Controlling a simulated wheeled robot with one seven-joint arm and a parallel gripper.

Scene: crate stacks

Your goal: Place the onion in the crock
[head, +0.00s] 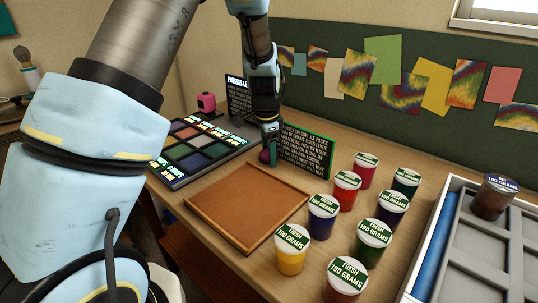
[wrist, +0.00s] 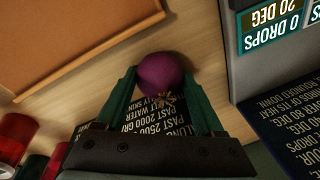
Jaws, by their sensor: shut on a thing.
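A round purple onion (wrist: 160,73) with a pale root tuft is between the two dark green fingers of my gripper (wrist: 160,80) in the wrist view. The fingers are shut on its sides. In the head view my gripper (head: 268,140) points down behind the brown tray, and the onion (head: 264,157) shows small and dark under it, in front of a text panel. I cannot tell whether the onion touches the table. I cannot make out a crock in either view.
A shallow brown tray (head: 230,241) lies on the wooden table. Several lidded paint cups (head: 320,224) stand to its right. A dark compartment board (head: 184,172) lies left. A green-edged text panel (head: 306,157) stands beside my gripper. A grey divided crate (head: 429,250) is at right.

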